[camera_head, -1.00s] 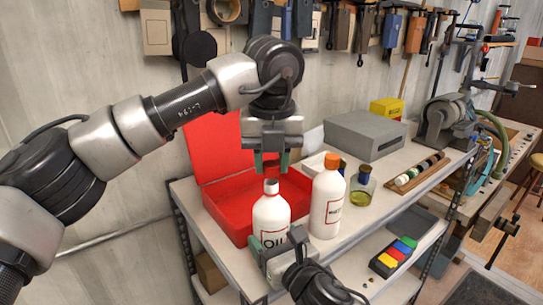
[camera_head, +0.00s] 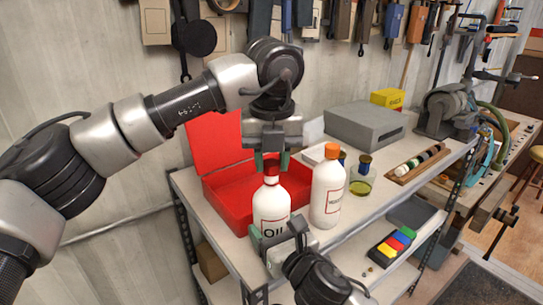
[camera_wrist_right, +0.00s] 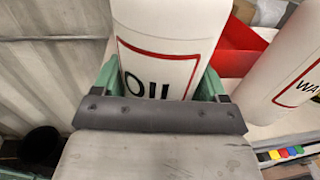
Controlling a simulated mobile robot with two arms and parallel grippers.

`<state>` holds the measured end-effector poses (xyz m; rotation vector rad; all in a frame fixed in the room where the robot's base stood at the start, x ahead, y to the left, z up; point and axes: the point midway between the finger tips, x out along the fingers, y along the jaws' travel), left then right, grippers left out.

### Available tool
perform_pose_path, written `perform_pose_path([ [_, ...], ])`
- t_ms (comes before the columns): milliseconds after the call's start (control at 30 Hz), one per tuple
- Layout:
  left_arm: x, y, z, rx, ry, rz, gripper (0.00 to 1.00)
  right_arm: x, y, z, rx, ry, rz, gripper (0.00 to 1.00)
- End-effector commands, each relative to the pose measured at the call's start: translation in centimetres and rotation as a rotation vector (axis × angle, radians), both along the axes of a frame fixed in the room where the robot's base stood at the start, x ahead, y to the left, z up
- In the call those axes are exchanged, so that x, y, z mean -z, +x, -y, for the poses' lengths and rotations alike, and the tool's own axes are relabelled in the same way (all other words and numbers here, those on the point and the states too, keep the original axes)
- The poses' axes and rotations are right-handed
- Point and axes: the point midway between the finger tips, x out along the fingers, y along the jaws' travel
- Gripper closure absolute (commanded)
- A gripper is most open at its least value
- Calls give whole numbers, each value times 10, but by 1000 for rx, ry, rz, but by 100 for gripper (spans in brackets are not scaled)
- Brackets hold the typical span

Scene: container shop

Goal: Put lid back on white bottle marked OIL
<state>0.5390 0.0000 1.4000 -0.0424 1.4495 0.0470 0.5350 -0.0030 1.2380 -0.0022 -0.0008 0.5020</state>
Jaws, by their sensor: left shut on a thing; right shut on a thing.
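The white bottle marked OIL (camera_head: 271,206) stands upright at the front edge of the bench; it also fills the middle of the right wrist view (camera_wrist_right: 165,22). My right gripper (camera_head: 278,236) is shut around its lower body, with a green finger on each side in the wrist view (camera_wrist_right: 158,84). My left gripper (camera_head: 271,161) is directly above the bottle, fingers down, shut on a red lid (camera_head: 271,170). The lid is at the top of the bottle neck. I cannot tell whether it is seated or just above the neck.
A second white bottle with an orange cap (camera_head: 326,190) stands close on the right. An open red case (camera_head: 235,213) lies behind the bottles. A jar of yellowish liquid (camera_head: 360,186) and a grey box (camera_head: 364,128) are farther right. Coloured blocks (camera_head: 395,246) sit on the lower shelf.

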Motion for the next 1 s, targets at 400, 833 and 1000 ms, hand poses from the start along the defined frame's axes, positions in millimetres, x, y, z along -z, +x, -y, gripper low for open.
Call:
perform_pose_path([
  [400, 3, 0, 0, 0, 0, 0, 90, 2, 0, 0, 0, -2, -4, 70],
  [833, 12, 0, 0, -1, 0, 1, 90, 3, 0, 0, 0, -3, -5, 70],
  [1000, 12, 0, 0, 74, 0, -1, 90, 3, 0, 0, 0, -3, -5, 93],
])
